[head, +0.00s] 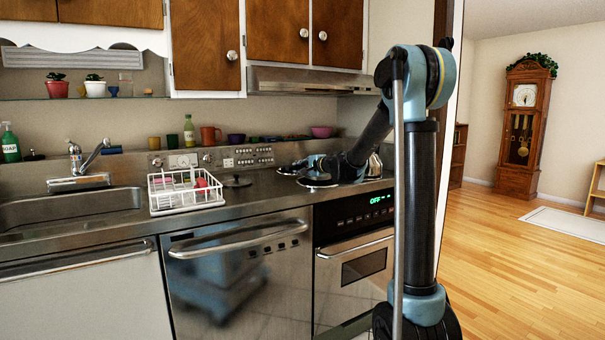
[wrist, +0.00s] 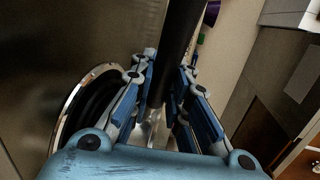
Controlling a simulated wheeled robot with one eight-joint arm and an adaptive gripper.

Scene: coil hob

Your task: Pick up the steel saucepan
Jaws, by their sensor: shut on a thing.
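My gripper (head: 316,163) is low over the hob in the head view, at the end of my arm reaching in from the right. In the wrist view its two blue-padded fingers (wrist: 168,75) are shut on a long black handle (wrist: 183,35), which I take to be the saucepan's. The handle runs up out of the top of that view. The steel body of the saucepan cannot be made out clearly in either view. A small shiny patch shows between the fingers, and I cannot tell what it belongs to.
A coil burner (wrist: 75,105) with a chrome rim lies left of the fingers in the wrist view. A shiny steel vessel (head: 375,164) stands partly behind my arm. A dark lid (head: 237,181) and white dish rack (head: 187,203) are left of the hob. The range hood (head: 305,82) hangs above.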

